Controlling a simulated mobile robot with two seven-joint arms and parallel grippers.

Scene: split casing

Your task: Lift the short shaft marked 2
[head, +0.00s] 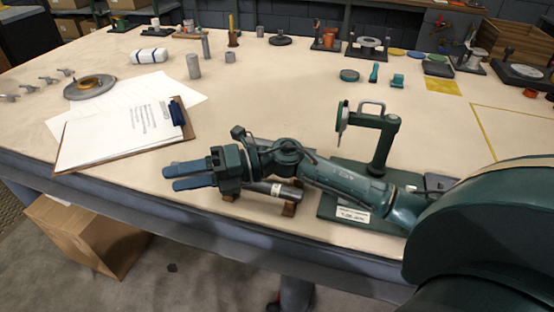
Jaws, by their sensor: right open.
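A dark metal shaft (288,192) with a pale label lies across wooden supports (289,209) near the table's front edge. It is partly hidden under my right arm, and I cannot read a number on it. My right gripper (168,178) points left, past the shaft's left end, with its two blue fingers apart and nothing between them. Plain grey cylinders stand upright farther back: a thicker one (193,66), a thin tall one (206,46) and a short one (230,57). No marking shows on them. My left gripper is not in view.
A clipboard (100,142) with papers lies left of my right gripper. A green dial-gauge stand (384,145) rises behind my right forearm. A flanged disc (89,87) and a white roll (149,56) lie at the back left. The table's middle is clear.

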